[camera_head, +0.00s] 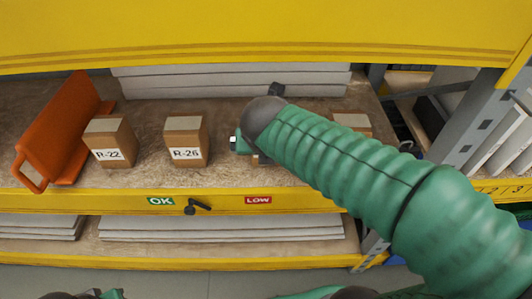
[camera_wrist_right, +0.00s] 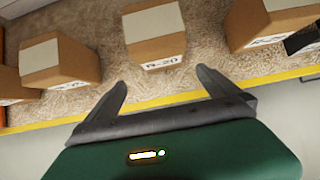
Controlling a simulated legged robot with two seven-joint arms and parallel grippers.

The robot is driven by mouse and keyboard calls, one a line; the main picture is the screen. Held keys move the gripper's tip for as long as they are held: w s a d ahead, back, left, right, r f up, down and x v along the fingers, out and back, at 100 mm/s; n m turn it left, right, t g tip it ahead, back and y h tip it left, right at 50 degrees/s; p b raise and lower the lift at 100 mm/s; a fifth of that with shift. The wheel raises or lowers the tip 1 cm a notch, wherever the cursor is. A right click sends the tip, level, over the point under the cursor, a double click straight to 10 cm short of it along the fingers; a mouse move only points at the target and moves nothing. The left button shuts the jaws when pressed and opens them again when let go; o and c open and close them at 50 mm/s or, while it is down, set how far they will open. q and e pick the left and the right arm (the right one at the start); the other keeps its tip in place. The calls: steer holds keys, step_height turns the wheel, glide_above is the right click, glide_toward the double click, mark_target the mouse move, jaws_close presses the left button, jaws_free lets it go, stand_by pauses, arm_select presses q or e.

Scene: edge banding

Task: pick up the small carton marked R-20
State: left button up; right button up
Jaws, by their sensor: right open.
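The small carton marked R-20 (camera_wrist_right: 153,38) is brown with a pale top and a white label. It stands on the shelf in the right wrist view, just beyond my fingertips and between their lines. My right gripper (camera_wrist_right: 160,78) is open and empty, its two fingers apart and pointing toward the carton's label face. In the head view my right gripper (camera_head: 242,143) is over the shelf's front part, and my green arm hides most of what stands behind it. The R-20 label cannot be seen there.
Cartons R-22 (camera_head: 110,143) and R-26 (camera_head: 186,142) stand left of my gripper. Another carton (camera_wrist_right: 262,24) is to the right of R-20. An orange bracket (camera_head: 62,130) is at far left. Grey boards (camera_head: 230,82) lie behind; a yellow beam (camera_head: 260,45) hangs above.

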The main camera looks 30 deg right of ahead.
steer(key=w+d+b, duration=0.1)
steer(key=w, duration=0.1)
steer(key=w+d+b, duration=0.3)
steer(key=w+b, duration=0.1)
steer(key=shift+d+f, duration=0.2)
steer(key=shift+d, duration=0.2)
steer(key=x, duration=0.1)
steer(key=b+x, duration=0.1)
steer(key=x, duration=0.1)
steer(key=b+x, duration=0.1)
steer(key=shift+w+a+f, duration=0.15)
steer(key=shift+a+f, duration=0.15)
steer(key=shift+f, duration=0.05)
steer(key=shift+w+d+f, duration=0.1)
steer(key=shift+d, duration=0.05)
arm_select(q)
steer(key=s+x, duration=0.2)
steer(key=x, duration=0.6)
steer(key=shift+d+f, duration=0.25)
steer(key=shift+f, duration=0.1)
arm_select(e)
steer(key=shift+d, duration=0.15)
steer(key=c, duration=1.7)
arm_select(q)
steer(key=shift+a, duration=0.1)
